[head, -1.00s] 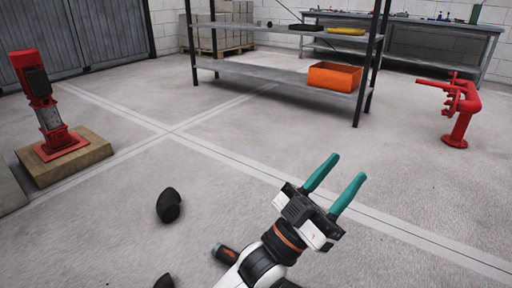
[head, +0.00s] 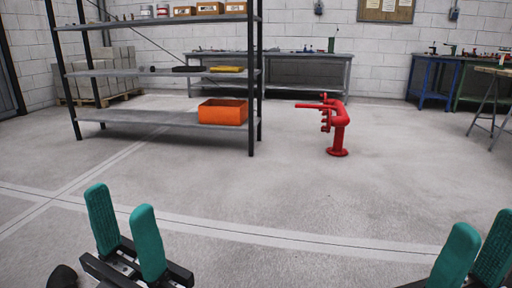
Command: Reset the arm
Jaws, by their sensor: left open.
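My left gripper (head: 120,199) shows at the lower left, with two teal fingers pointing up and away. Its fingers stand apart with nothing between them. My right gripper (head: 485,220) shows at the lower right, partly cut off by the picture edge. Its two teal fingers also stand apart, with nothing seen between them. Both grippers appear over bare floor, clear of the shelf and the pipe.
A metal shelf (head: 160,118) at the back left holds an orange bin (head: 223,112). A red pipe stand (head: 338,132) stands on the floor right of it. Workbenches (head: 300,56) line the back wall. The middle floor is clear.

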